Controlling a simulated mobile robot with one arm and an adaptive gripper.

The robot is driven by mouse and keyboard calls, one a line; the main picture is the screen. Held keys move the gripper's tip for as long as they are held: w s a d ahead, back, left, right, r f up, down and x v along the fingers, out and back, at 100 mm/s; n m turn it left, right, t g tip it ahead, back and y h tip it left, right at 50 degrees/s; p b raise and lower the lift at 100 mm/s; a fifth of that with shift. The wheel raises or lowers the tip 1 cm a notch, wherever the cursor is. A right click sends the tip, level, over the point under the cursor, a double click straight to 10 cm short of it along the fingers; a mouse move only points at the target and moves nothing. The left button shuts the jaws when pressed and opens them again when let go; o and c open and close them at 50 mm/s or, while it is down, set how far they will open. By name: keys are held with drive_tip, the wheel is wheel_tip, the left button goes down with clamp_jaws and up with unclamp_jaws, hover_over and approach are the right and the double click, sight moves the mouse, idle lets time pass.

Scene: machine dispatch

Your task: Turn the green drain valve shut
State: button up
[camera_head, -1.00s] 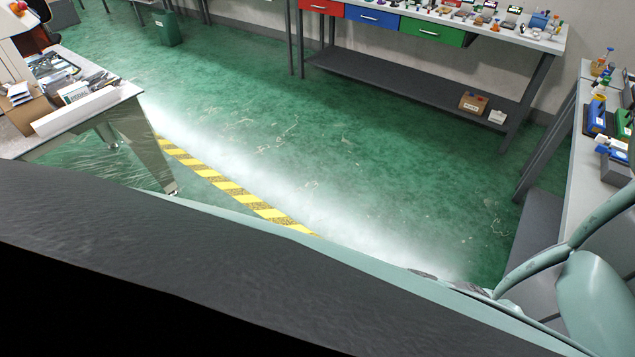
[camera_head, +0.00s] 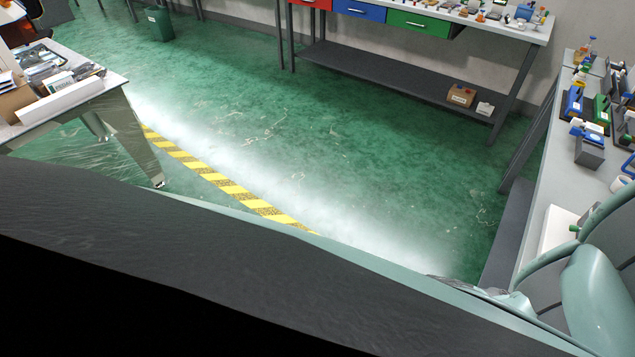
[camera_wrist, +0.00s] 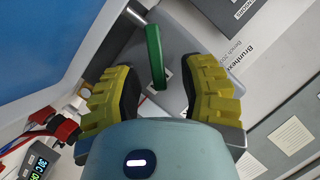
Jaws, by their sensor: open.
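The green valve handle (camera_wrist: 154,56) is a narrow green lever in the wrist view, near top centre. A short metallic stem (camera_wrist: 135,14) shows close to its upper end. My gripper (camera_wrist: 160,78) has yellow ribbed fingers with dark pads, spread apart. The green lever lies between the two fingers with gaps on both sides, and I see no contact. A grey flat plate or block lies behind the lever. In the head view a small green part (camera_head: 575,228) shows by a white panel at the lower right; I cannot tell if it is the same valve.
A blue-and-white panel (camera_wrist: 45,45) is close on the left of the wrist view, with red and blue fittings (camera_wrist: 66,128) and a small display (camera_wrist: 40,163). In the head view, a right-hand bench (camera_head: 578,190) holds several devices; green floor (camera_head: 300,140) is open.

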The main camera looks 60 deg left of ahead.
drive_tip(key=shift+w+d+f, duration=0.1)
drive_tip(key=shift+w+d, duration=0.05)
drive_tip(key=shift+d, duration=0.05)
drive_tip(key=shift+o, duration=0.2)
clamp_jaws()
drive_tip(key=shift+a, duration=0.1)
